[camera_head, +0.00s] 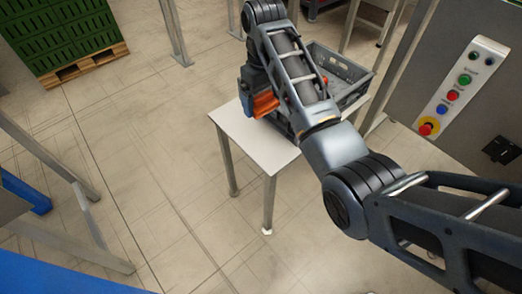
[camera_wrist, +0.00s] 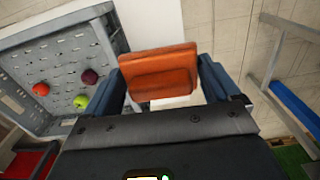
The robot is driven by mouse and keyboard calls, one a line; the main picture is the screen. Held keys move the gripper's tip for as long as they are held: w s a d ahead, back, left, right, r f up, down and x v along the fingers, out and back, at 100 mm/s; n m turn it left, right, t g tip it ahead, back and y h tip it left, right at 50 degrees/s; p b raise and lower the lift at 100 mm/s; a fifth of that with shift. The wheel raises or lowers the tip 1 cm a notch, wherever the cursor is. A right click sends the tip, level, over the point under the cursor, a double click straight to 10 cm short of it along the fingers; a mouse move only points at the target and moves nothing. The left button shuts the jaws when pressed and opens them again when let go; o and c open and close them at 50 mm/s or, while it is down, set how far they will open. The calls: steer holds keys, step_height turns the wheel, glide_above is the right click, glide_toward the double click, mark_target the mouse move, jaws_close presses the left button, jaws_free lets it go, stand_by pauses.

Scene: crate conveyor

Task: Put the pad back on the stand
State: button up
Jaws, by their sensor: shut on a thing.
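An orange pad (camera_wrist: 158,72) is held between the two blue fingers of my gripper (camera_wrist: 163,80) in the wrist view. In the head view the pad (camera_head: 265,103) shows beside my arm, above the white table (camera_head: 242,138). I cannot tell from these views whether the pad touches the table top. Part of the pad and most of the gripper are hidden by my arm in the head view. No separate stand can be made out with certainty.
A grey crate (camera_head: 351,70) stands at the table's back right; the wrist view shows a red fruit (camera_wrist: 40,89), a dark red fruit (camera_wrist: 90,76) and a green fruit (camera_wrist: 81,101) in it. A control panel (camera_head: 460,85) is at the right. The table's front left is clear.

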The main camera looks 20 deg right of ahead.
mark_target(262, 144)
steer(key=shift+w+d+r, duration=0.15)
steer(key=shift+w, duration=0.5)
step_height(262, 144, down, 18)
steer(key=shift+r+b, duration=0.25)
steer(key=shift+b, duration=0.75)
steer(key=shift+f, duration=0.15)
steer(key=o, duration=0.7)
steer(key=shift+o, duration=0.2)
step_height(262, 144, up, 12)
steer(key=p, duration=0.1)
steer(key=shift+r, duration=0.2)
